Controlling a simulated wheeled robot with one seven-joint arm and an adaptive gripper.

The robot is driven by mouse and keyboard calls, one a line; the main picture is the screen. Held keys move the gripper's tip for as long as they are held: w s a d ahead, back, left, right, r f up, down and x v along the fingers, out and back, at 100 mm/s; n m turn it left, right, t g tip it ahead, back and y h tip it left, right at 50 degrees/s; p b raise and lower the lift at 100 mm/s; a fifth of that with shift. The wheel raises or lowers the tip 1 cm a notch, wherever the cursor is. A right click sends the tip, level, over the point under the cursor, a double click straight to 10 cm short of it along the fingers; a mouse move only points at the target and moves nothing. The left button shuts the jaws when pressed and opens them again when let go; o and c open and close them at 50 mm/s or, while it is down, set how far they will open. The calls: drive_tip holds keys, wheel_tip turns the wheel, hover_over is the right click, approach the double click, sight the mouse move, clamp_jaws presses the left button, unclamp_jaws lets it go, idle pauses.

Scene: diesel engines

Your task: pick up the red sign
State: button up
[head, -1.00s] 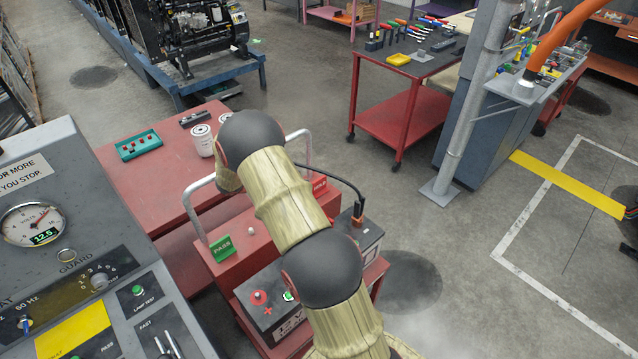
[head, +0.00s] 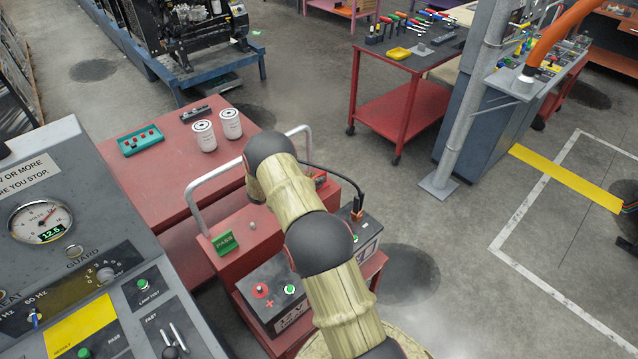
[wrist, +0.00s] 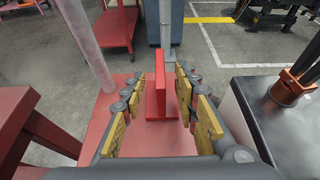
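The red sign (wrist: 160,85) stands upright and edge-on in the wrist view, on a red surface. My gripper (wrist: 162,100) is open around it, with yellow-padded fingers on both sides. The sign looks nearer the right finger; I cannot tell whether they touch. In the head view only a small part of the red sign (head: 320,179) shows beside my arm, on the red cart (head: 225,262). My arm hides the gripper there.
A green PASS sign (head: 225,243) stands on the cart's left side. The cart's metal handle (head: 194,204) rises nearby. A battery (head: 262,303) with terminals sits in front, and a black cable (head: 340,178) runs close to the sign. Two white filters (head: 204,136) stand on the red table behind.

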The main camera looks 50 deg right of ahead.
drive_tip(key=x, duration=0.2)
drive_tip(key=shift+d+f, duration=0.15)
drive_tip(key=shift+d, duration=0.25)
drive_tip(key=c, duration=0.8)
